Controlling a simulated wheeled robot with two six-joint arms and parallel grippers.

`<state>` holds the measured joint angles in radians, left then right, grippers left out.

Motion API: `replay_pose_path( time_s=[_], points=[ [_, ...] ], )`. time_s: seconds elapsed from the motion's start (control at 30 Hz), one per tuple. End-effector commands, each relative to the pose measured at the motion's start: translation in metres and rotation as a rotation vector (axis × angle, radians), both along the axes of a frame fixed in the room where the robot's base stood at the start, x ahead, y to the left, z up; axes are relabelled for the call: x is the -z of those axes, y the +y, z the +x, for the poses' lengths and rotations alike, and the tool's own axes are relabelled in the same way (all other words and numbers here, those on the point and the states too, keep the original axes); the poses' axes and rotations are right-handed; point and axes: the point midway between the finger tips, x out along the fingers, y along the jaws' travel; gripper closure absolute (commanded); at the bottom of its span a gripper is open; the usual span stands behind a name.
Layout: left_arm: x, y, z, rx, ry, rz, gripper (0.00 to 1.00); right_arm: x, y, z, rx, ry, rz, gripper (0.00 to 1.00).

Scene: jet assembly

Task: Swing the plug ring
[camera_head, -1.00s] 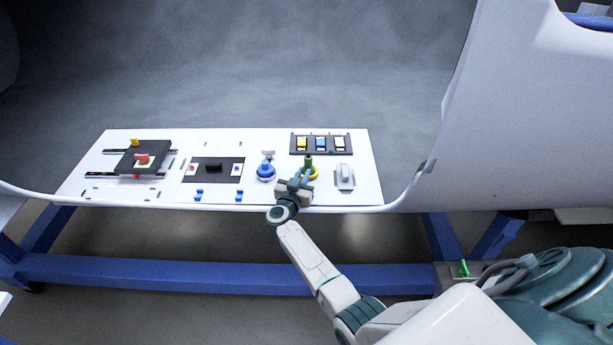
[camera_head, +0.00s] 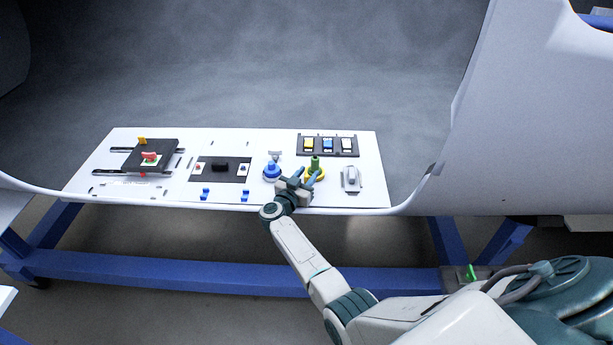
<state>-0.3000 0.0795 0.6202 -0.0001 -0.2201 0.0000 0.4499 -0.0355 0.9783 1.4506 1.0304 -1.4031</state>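The yellow ring (camera_head: 321,177) sits on the white panel with a green upright plug (camera_head: 315,162) at its middle. My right gripper (camera_head: 307,172) reaches up from the panel's front edge to the ring's left front side. Its two teal fingers are spread apart, and the right fingertip overlaps the ring and the plug's lower part in this view. I cannot tell whether it touches them. The gripper hides the front left of the ring. My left gripper is not in view.
A blue knob (camera_head: 271,172) stands close left of my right gripper. A grey switch (camera_head: 351,178) is to the right, and a black block with coloured rockers (camera_head: 328,146) lies behind. The white panel (camera_head: 375,160) has more controls at left. The pale hull wall rises at right.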

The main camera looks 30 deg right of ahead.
Motion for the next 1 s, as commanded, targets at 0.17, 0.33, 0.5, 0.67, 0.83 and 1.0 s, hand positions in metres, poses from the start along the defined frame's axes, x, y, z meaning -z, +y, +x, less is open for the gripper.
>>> replay_pose_path(
  time_s=[0.17, 0.33, 0.5, 0.67, 0.83, 1.0],
  points=[
    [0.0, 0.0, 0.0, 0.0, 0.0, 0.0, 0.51, 0.001, 0.0, 0.0, 0.0, 0.001, 0.001, 0.65],
    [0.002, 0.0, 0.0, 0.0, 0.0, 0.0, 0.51, 0.002, 0.005, -0.003, -0.001, 0.0, 0.002, 0.65],
    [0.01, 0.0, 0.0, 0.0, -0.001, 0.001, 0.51, 0.005, 0.026, -0.017, 0.0, -0.001, 0.004, 0.65],
    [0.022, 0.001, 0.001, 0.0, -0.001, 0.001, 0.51, 0.005, 0.055, -0.035, -0.001, 0.0, 0.005, 0.65],
    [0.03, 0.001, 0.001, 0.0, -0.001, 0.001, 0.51, 0.004, 0.079, -0.05, -0.001, 0.001, 0.003, 0.65],
    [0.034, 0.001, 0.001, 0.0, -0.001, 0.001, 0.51, 0.002, 0.09, -0.057, 0.0, 0.0, 0.002, 0.65]
  ],
)
